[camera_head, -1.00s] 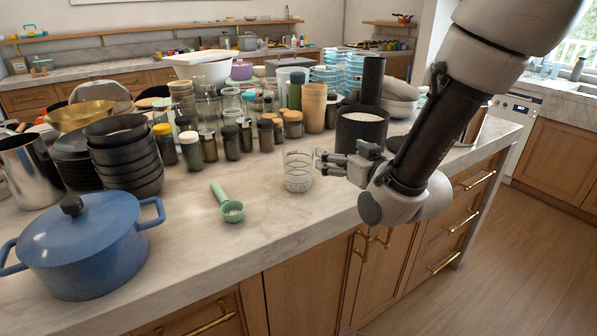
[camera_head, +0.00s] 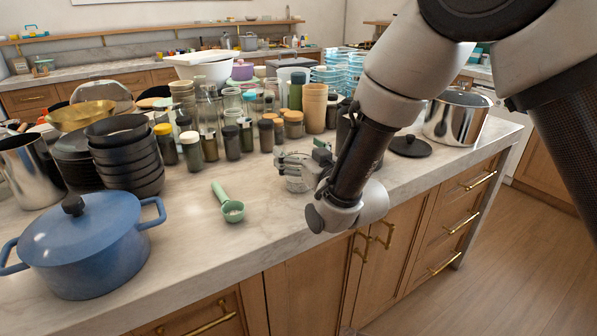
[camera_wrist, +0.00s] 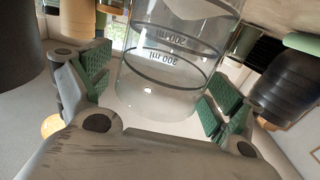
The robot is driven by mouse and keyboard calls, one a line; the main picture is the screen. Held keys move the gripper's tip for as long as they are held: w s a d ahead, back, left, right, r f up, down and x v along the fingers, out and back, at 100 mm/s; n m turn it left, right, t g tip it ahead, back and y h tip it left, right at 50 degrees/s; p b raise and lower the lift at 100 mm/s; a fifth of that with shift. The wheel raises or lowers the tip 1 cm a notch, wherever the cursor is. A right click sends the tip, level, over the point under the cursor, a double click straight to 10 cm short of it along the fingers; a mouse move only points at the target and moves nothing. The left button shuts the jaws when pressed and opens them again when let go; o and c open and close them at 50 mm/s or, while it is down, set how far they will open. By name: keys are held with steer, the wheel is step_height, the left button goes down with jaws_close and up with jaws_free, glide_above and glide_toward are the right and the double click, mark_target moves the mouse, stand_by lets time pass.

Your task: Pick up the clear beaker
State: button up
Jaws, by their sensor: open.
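The clear beaker (camera_head: 296,183) stands upright near the front edge of the island, partly hidden behind my gripper in the head view. In the wrist view the beaker (camera_wrist: 165,75) fills the middle, with grey volume marks reading upside down. My gripper (camera_head: 298,170) is open, its fingers on either side of the beaker. In the wrist view the green finger pads of my gripper (camera_wrist: 155,95) show left and right of the glass. A gap shows at the left pad; whether the right pad touches, I cannot tell.
A green scoop (camera_head: 232,208) lies left of the beaker, and a blue pot (camera_head: 85,245) stands farther left. Several jars (camera_head: 232,142) and cups crowd behind. A steel pot (camera_head: 456,118) and a black lid (camera_head: 411,146) are to the right. Bare marble lies between scoop and beaker.

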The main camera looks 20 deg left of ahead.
steer(key=shift+c, duration=0.3)
steer(key=c, duration=1.4)
steer(key=shift+r, duration=0.1)
step_height(320, 180, up, 10)
steer(key=shift+f, duration=0.1)
